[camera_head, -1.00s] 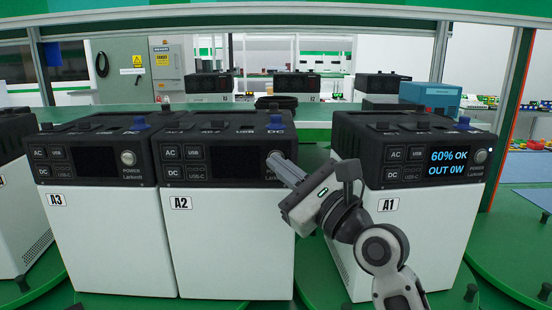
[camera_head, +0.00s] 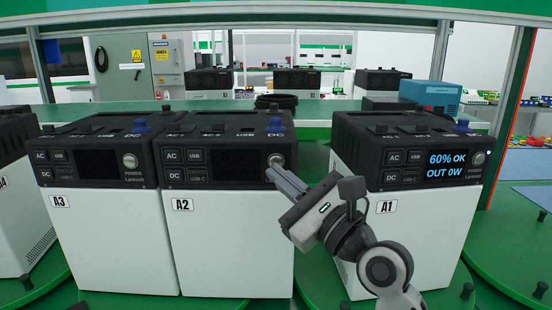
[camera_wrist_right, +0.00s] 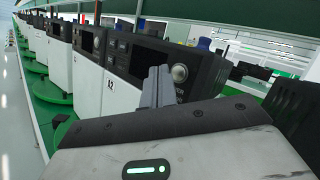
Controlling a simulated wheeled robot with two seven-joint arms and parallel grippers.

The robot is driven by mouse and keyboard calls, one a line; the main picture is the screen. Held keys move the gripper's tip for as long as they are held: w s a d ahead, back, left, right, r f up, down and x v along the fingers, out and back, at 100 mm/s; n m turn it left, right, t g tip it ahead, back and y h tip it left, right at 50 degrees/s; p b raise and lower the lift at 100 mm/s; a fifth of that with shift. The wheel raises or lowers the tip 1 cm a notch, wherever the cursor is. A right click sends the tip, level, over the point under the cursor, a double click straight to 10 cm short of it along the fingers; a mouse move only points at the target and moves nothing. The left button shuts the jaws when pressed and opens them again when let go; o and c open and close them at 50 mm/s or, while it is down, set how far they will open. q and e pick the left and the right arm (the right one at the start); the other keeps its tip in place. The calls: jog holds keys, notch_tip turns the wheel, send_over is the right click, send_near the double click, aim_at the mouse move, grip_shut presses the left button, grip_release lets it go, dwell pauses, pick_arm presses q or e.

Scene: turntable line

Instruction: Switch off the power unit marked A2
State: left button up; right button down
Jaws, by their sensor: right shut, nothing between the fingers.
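The power unit marked A2 (camera_head: 225,245) stands in the middle, a white box with a black front panel. Its screen (camera_head: 238,164) is dark. Its round silver power button (camera_head: 277,160) is at the panel's right end; it also shows in the right wrist view (camera_wrist_right: 180,73). My right gripper (camera_head: 271,174) is shut and empty, its tips just below the button in the head view. In the right wrist view its fingers (camera_wrist_right: 160,74) show just left of the button; I cannot tell whether they touch the panel. My left gripper is not in view.
Unit A3 (camera_head: 115,245) stands close on the left, with a dark screen. Unit A1 (camera_head: 400,235) stands on the right, its screen lit with "60% OK, OUT 0W". The units stand on green turntables (camera_head: 320,280). A gap lies between A2 and A1. More units (camera_head: 210,83) stand behind.

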pick_arm(q)
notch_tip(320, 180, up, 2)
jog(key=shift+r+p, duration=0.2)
jog(key=shift+p, duration=0.75)
pick_arm(e)
jog(key=s, duration=0.4)
jog(key=s+d+f+n+g+h, duration=0.1)
jog(key=d+f+n+h, duration=0.15)
jog(key=f, duration=0.55)
jog(key=s+d+f+n+h, duration=0.1)
jog(key=d+f+n+h, duration=0.1)
jog(key=f+n, duration=0.35)
jog(key=s+d+f+n+g+h, duration=0.1)
jog(key=s+d+f+n+h, duration=0.15)
jog(key=f, duration=0.65)
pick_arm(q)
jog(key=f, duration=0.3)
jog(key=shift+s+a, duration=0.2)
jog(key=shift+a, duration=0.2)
pick_arm(e)
jog(key=s+d+f+n+g+h, duration=0.1)
jog(key=s+d+f+n+h, duration=0.1)
jog(key=s+f+n, duration=0.4)
jog(key=s+d+f+n+g+h, duration=0.2)
jog(key=s+d+f+n, duration=0.3)
jog(key=f, duration=0.5)
jog(key=s+n, duration=0.2)
jog(key=n, duration=0.1)
jog(key=shift+f+h, duration=0.3)
jog(key=shift+f, duration=0.1)
